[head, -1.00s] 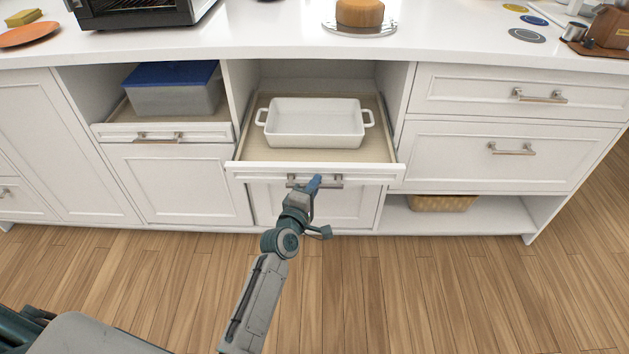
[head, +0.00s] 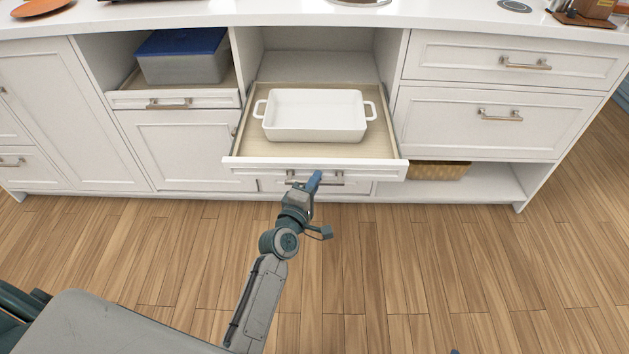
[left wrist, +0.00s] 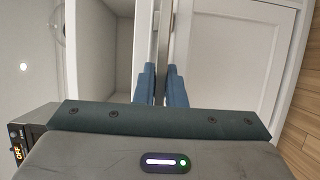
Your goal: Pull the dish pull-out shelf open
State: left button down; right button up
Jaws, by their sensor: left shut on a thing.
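The dish pull-out shelf (head: 240,160) stands well out of its cabinet bay in the head view, its white front forward of the neighbouring fronts. A white two-handled baking dish (head: 315,118) sits upright on its base. My left gripper (head: 314,181) is shut on the shelf's bar handle (head: 336,179) at the front. In the left wrist view the blue fingers of my left gripper (left wrist: 161,85) are close together at the white front; the grip itself is partly hidden. A small dark blue tip at the head view's bottom edge may be my right gripper (head: 455,351).
A second pull-out at the left holds a blue-lidded bin (head: 183,55). Drawers with bar handles (head: 500,115) are at the right, above an open bay with a wicker basket (head: 440,170). The wooden floor (head: 400,270) in front is clear.

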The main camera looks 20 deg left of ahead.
pick_arm(q)
jog(key=c, duration=1.5)
grip_release()
jog(key=s+a+b, duration=0.1)
jog(key=s, duration=0.9)
jog(key=shift+s+b, duration=0.3)
jog(key=shift+s, duration=0.05)
pick_arm(e)
jog(key=shift+w+a+f+m+t, duration=0.3)
jog(key=shift+a+f+t, duration=0.05)
jog(key=shift+t, duration=0.45)
